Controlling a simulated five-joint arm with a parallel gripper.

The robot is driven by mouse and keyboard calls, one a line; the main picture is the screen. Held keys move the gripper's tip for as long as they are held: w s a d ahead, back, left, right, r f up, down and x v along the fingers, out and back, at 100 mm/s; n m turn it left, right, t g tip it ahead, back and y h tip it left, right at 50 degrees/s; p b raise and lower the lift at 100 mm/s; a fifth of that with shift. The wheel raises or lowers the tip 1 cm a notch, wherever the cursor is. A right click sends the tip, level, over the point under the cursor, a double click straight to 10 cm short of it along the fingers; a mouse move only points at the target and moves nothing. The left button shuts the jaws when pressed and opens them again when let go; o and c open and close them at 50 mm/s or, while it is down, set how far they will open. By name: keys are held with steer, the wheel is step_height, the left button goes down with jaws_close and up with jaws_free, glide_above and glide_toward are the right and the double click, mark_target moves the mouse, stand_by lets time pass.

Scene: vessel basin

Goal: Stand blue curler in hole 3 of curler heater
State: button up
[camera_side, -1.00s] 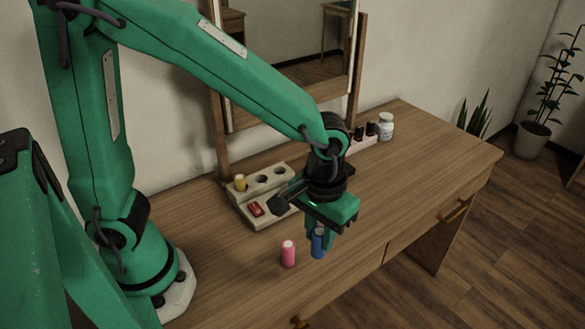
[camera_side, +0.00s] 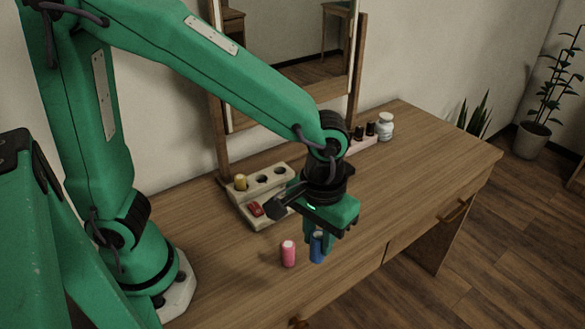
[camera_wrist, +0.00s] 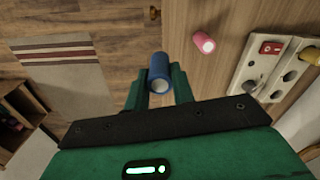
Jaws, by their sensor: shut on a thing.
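My gripper (camera_side: 322,245) is shut on the blue curler (camera_side: 317,250) over the front of the table. The curler is upright between the fingers, and its round end faces the camera in the wrist view (camera_wrist: 159,85). I cannot tell whether its lower end touches the tabletop. The beige curler heater (camera_side: 244,211) stands behind and to the left, and at the right edge of the wrist view (camera_wrist: 246,88). A yellow curler (camera_side: 240,182) stands in its leftmost hole in the side view. The other two holes look dark and empty.
A pink curler (camera_side: 288,253) stands close to the left of the blue one. The heater has a red switch (camera_side: 255,209). A mirror (camera_side: 290,75) stands behind it. A white jar (camera_side: 386,127) and dark bottles stand at the back. The table's right side is clear.

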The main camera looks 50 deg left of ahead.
steer(key=w+a+r+n, duration=0.1)
steer(key=w+a+n, duration=0.4)
steer(key=a+n, duration=0.45)
steer(key=w+a+r+n, duration=0.1)
steer(key=w+a+n, duration=0.5)
steer(key=a+n, duration=0.4)
steer(key=w+a+f+m, duration=0.1)
steer(key=w+a+f, duration=0.1)
steer(key=a+f, duration=0.5)
steer(key=a, duration=0.5)
steer(key=shift+a+f+m, duration=0.15)
steer(key=shift+a+m, duration=0.15)
steer(key=shift+m, duration=0.05)
steer(key=shift+f, duration=2)
steer(key=shift+f, duration=0.1)
